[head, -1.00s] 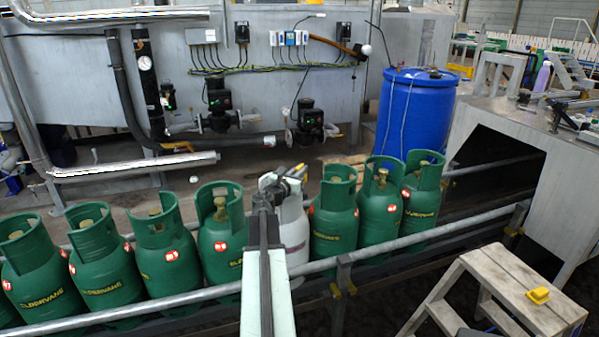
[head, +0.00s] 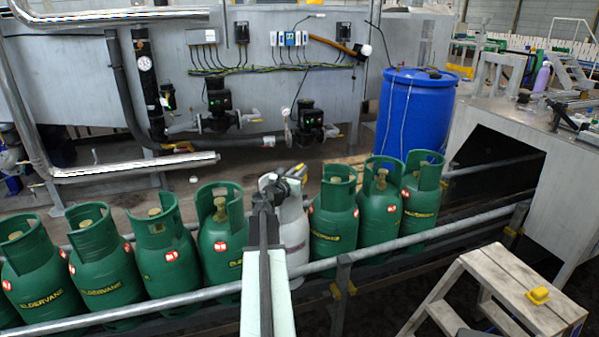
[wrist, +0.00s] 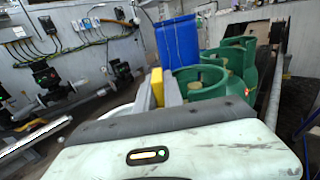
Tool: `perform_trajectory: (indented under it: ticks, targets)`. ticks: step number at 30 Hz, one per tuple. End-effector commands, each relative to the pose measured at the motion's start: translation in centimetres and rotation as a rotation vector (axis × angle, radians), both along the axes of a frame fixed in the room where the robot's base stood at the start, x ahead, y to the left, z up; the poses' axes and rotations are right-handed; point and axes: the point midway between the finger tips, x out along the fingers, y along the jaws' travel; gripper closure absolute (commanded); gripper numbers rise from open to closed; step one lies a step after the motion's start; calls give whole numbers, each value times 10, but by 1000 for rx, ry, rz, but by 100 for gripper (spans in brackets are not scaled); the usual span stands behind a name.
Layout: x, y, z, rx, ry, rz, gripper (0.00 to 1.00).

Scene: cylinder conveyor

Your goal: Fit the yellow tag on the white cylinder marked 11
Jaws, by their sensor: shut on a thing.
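The white cylinder (head: 294,232) stands upright in the row, between green cylinders. My arm hides its left side, and I cannot read its number. My gripper (head: 292,173) is at the top of this cylinder and covers most of its collar. In the wrist view my gripper (wrist: 158,90) is shut on the yellow tag (wrist: 157,84), which stands upright between the fingers. The tag shows only as a small yellow patch in the head view (head: 300,170). I cannot tell whether the tag touches the cylinder.
Green cylinders stand close on both sides, the nearest at right (head: 334,218) and left (head: 222,235). A front rail (head: 400,243) runs along the conveyor. A step stool (head: 500,285) bearing a yellow object (head: 538,295) is front right. A blue drum (head: 415,115) stands behind.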

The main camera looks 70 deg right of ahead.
Motion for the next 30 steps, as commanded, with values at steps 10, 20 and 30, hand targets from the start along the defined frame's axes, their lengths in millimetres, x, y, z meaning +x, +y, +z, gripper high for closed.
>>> perform_trajectory:
  ticks: [10, 20, 30]
  targets:
    - [1, 0, -5, 0, 0, 1, 100]
    - [1, 0, -13, 0, 0, 1, 100]
    - [1, 0, -22, 0, 0, 1, 100]
